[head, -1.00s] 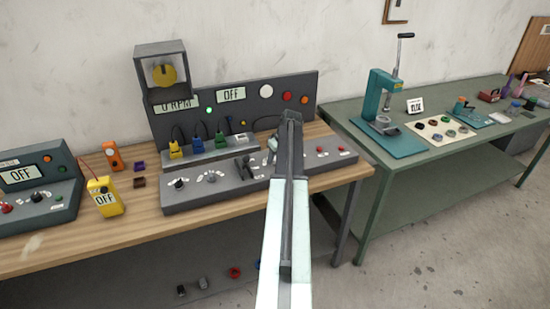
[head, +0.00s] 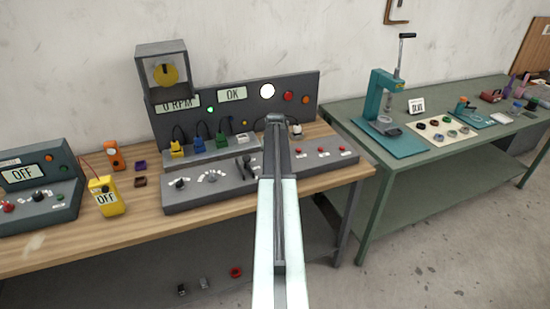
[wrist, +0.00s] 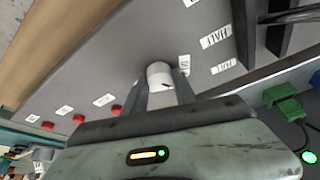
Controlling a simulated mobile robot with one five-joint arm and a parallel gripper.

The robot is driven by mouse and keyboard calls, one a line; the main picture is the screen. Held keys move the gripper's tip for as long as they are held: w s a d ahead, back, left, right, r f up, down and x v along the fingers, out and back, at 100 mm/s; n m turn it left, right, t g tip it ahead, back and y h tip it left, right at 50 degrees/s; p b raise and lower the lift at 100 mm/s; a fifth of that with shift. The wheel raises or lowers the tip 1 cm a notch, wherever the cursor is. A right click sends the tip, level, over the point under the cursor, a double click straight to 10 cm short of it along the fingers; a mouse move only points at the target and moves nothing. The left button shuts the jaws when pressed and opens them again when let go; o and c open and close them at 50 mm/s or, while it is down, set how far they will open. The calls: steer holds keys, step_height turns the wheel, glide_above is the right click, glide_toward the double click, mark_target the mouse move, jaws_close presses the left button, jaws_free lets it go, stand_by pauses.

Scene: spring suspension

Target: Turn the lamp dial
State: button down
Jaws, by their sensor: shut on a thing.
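In the wrist view my gripper (wrist: 160,92) is shut on a pale grey-white dial (wrist: 159,72). One finger is on each side of the dial, and small white labels (wrist: 215,38) are printed around it on the grey panel. In the head view my arm hides the dial and the fingertips. The round white lamp (head: 268,91) on the upright panel glows brightly. The display (head: 232,95) beside it reads OK.
A black lever (head: 246,167) stands left of my arm on the sloping console (head: 225,197). Red buttons (head: 320,150) lie to the right. Yellow, blue and green plugs (head: 220,138) stand behind. A green bench (head: 460,160) is at right.

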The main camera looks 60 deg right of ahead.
steer(key=shift+a, duration=0.1)
stand_by(0.3)
steer(key=c, duration=1)
jaws_free()
steer(key=p+v, duration=0.7)
steer(key=shift+r, duration=0.4)
steer(key=shift+w+a, duration=0.15)
